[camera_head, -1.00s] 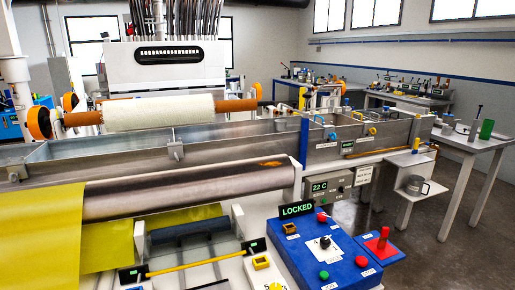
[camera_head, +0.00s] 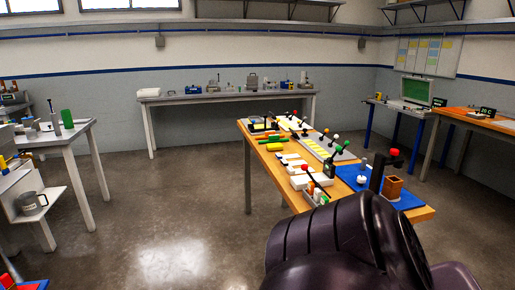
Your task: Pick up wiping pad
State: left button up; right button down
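I cannot make out a wiping pad for certain in this view. Several small items lie on the wooden-topped table (camera_head: 262,168) right of centre, among them flat pale strips (camera_head: 291,159) and a white block (camera_head: 312,181). They are too small to identify surely. A dark, rounded part of my own arm fills the bottom right and covers the near end of that table. Neither of my grippers shows.
A grey bench (camera_head: 230,97) with small devices stands along the back wall. A white table (camera_head: 62,138) with a green block (camera_head: 67,118) is at left, with a metal mug (camera_head: 31,203) on a low shelf. Open floor (camera_head: 165,215) lies between the tables.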

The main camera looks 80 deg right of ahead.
aim_at(273, 146)
jog(key=z, duration=2.65)
